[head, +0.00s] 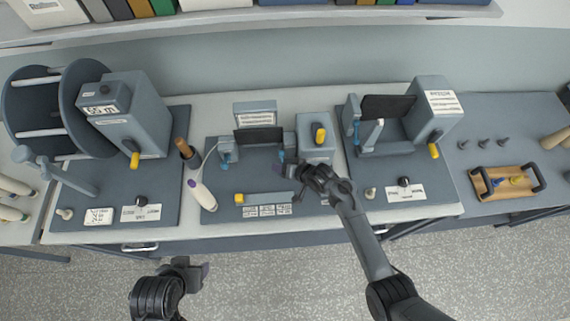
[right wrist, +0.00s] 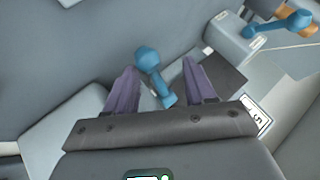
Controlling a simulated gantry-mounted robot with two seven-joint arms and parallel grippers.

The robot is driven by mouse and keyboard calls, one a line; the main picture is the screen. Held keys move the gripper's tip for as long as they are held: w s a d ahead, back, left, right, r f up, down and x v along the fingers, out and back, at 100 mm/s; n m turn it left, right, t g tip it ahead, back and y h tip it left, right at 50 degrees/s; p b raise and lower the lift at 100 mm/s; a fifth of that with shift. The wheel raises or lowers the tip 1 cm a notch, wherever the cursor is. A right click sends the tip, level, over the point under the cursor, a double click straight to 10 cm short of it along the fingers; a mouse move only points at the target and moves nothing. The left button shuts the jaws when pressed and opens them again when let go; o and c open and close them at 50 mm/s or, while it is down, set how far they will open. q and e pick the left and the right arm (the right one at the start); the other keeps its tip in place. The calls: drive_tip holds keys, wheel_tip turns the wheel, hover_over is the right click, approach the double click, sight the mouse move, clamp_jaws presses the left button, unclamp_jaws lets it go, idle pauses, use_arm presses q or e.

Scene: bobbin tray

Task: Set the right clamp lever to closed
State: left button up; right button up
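The right clamp lever is blue and stands on the right side of the middle station; it shows beside my right gripper (head: 287,168) in the head view (head: 282,156). In the right wrist view this blue lever (right wrist: 155,76), with a round knob, lies between the two purple fingers of my right gripper (right wrist: 160,72). The fingers are spread, with gaps visible on both sides of the lever. The other blue lever (head: 225,157) is on the left clamp; it appears at upper right in the wrist view (right wrist: 278,24). My left gripper (head: 190,270) hangs over the floor, away from the bench; its opening is unclear.
A winding station with a large reel (head: 40,112) stands left, and another station with a yellow-handled box (head: 432,110) stands right. A wooden tray (head: 507,182) is far right.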

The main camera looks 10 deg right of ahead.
drive_tip(key=shift+w+r, duration=0.1)
drive_tip(key=shift+r, duration=0.05)
drive_tip(key=shift+d, duration=0.1)
drive_tip(key=shift+r, duration=0.2)
drive_tip(key=p+v, duration=0.1)
drive_tip(key=v, duration=0.9)
drive_tip(key=shift+s, duration=0.3)
drive_tip(key=shift+d+f, duration=0.1)
drive_tip(key=shift+d, duration=0.05)
